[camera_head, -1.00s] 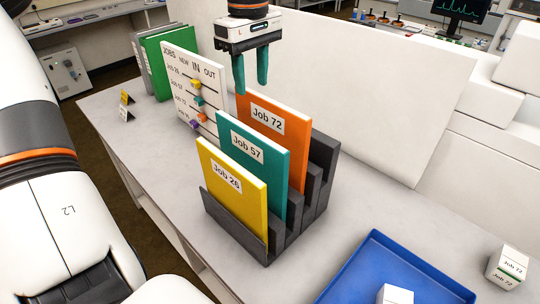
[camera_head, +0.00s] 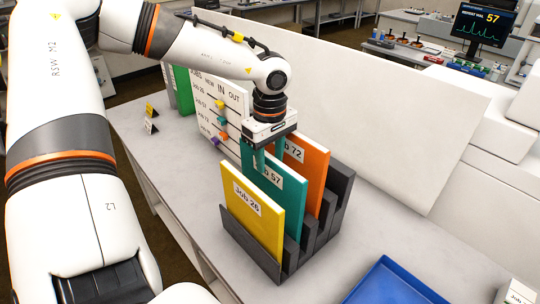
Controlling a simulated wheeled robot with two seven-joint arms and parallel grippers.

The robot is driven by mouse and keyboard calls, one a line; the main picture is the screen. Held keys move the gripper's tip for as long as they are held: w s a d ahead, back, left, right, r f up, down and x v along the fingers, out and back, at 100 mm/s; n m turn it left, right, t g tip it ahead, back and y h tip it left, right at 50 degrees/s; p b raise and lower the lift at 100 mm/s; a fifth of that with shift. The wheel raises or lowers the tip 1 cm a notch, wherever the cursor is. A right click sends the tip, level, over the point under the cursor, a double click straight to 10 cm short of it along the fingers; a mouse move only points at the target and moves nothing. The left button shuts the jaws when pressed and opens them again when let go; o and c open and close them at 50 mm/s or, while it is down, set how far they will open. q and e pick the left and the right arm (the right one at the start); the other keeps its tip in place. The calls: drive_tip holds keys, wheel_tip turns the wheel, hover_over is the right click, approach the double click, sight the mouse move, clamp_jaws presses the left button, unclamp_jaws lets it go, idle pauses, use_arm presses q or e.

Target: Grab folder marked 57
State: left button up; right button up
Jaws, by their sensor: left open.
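The teal folder marked Job 57 (camera_head: 289,207) stands in the middle of the dark rack (camera_head: 247,255), with its label partly covered by my left gripper. The yellow Job 26 folder (camera_head: 252,226) stands in front of it and the orange Job 72 folder (camera_head: 315,172) behind it. My left gripper (camera_head: 263,163) is open and points down at the upper edge of the teal folder, its teal fingers close to that edge. I cannot tell whether the fingers touch the folder. My right gripper is not in view.
A blue tray (camera_head: 392,285) and a white box (camera_head: 518,293) lie at the lower right. A white panel (camera_head: 400,110) stands behind the rack. A monitor (camera_head: 485,32) shows 57.

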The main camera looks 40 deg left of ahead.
use_arm(q)
drive_tip(key=shift+w+f, duration=0.15)
drive_tip(key=shift+f, duration=0.05)
drive_tip(key=shift+r, duration=0.1)
clamp_jaws()
